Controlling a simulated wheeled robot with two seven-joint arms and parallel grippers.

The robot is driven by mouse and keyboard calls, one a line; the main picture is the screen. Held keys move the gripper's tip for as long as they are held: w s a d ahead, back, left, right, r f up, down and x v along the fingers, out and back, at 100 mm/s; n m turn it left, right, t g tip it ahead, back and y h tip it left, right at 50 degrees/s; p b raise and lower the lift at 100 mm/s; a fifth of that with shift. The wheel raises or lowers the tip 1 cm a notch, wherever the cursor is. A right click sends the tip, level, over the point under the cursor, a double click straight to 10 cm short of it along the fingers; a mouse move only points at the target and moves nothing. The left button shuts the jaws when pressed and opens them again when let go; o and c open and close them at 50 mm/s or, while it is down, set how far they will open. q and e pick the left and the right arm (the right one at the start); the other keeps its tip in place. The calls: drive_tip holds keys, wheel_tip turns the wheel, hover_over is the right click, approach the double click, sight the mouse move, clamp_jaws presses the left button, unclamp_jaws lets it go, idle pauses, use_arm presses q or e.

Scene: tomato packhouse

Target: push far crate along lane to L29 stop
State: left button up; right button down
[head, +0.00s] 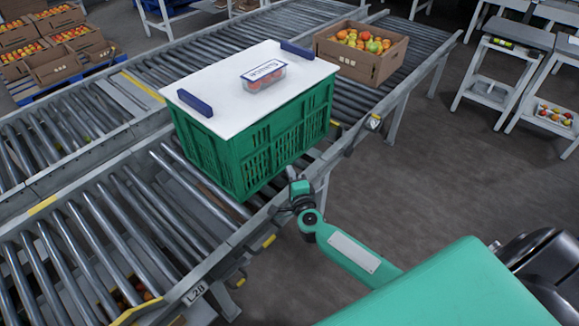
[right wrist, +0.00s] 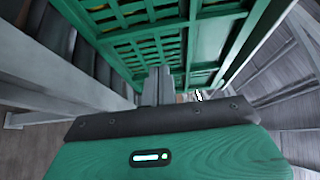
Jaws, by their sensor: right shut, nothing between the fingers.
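A green slatted crate (head: 215,160) stands upright on the roller lane in the middle of the head view. A white board (head: 220,88) with two dark blue end strips covers its top. A labelled clear punnet (head: 264,77) of red fruit sits on the board. My right gripper (head: 292,174) is shut and empty, low beside the crate at the lane's near rail. In the right wrist view its fingers (right wrist: 160,84) point at the green crate wall (right wrist: 135,40); I cannot tell whether they touch it. My left gripper is out of view.
A cardboard box (head: 372,70) of mixed tomatoes stands beyond the crate on the rollers. The near rail carries an L28 label (head: 195,293). Rollers (head: 110,235) left of the crate are bare. White stands (head: 500,75) are at right, with open floor before them.

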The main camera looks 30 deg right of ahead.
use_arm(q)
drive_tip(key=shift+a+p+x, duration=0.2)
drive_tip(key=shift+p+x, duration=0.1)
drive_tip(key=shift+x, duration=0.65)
use_arm(e)
drive_tip(key=s+a, duration=0.1)
drive_tip(key=s, duration=0.6)
drive_tip(key=shift+s+a, duration=0.2)
drive_tip(key=shift+a, duration=0.1)
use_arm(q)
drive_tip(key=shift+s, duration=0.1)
